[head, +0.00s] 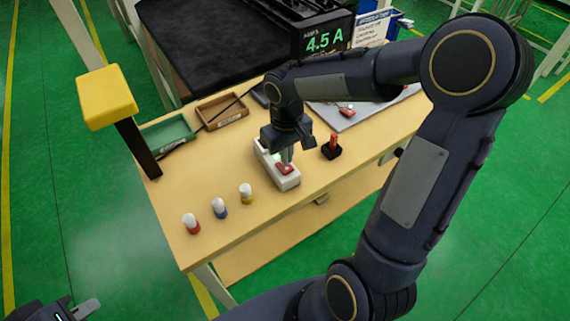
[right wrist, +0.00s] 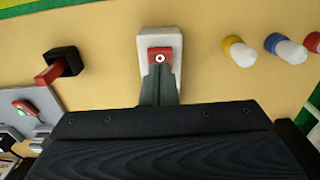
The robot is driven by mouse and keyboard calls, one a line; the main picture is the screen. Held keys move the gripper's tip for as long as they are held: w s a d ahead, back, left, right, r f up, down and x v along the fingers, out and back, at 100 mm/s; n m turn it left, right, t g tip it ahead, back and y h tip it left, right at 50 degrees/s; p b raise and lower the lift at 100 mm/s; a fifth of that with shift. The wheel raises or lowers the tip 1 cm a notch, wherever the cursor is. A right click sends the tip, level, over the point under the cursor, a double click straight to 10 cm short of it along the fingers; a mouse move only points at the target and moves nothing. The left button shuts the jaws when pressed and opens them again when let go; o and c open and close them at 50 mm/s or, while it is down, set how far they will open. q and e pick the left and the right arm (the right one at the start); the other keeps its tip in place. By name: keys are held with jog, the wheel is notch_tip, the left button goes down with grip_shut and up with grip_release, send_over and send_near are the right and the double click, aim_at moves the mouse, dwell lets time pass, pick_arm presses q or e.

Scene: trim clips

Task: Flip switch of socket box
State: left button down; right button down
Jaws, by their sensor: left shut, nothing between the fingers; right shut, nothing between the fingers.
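The white socket box (head: 289,181) lies on the wooden table near its front edge. Its red switch (head: 286,169) also shows in the right wrist view (right wrist: 160,55), with a white ring mark on it. My right gripper (head: 287,159) is shut and empty, pointing down over the box. In the right wrist view its fingertips (right wrist: 160,68) are at the near edge of the red switch; I cannot tell whether they touch it. The gripper hides part of the box in the head view. My left gripper (head: 88,307) is shut and empty, low at the left, away from the table.
A black block with a red lever (head: 331,148) stands right of the box. Several coloured, white-topped cylinders, one yellow (head: 246,194), stand to its left. A green tray (head: 167,133), a brown tray (head: 222,110) and a grey board (head: 350,118) lie behind. A yellow-topped post (head: 106,97) stands left.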

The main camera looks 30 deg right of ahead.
aim_at(287, 168)
jog(key=shift+f+b, duration=1.15)
jog(key=shift+f, duration=0.25)
dwell(0.7)
jog(key=shift+r, duration=0.15)
notch_tip(287, 168, up, 7)
jog(key=p, duration=0.5)
jog(key=shift+p, duration=0.35)
jog(key=s+a+r+m+t+y, duration=0.1)
jog(key=s+a+r+t+y, duration=0.1)
jog(key=s, duration=0.6)
jog(key=s+a+r+m+t+y, duration=0.1)
jog(key=s+a+r+t, duration=0.1)
jog(key=s, duration=0.7)
notch_tip(287, 168, up, 2)
jog(key=shift+r+m+t+y, duration=0.2)
jog(key=shift+m+t+y, duration=0.15)
jog(key=shift+t, duration=0.45)
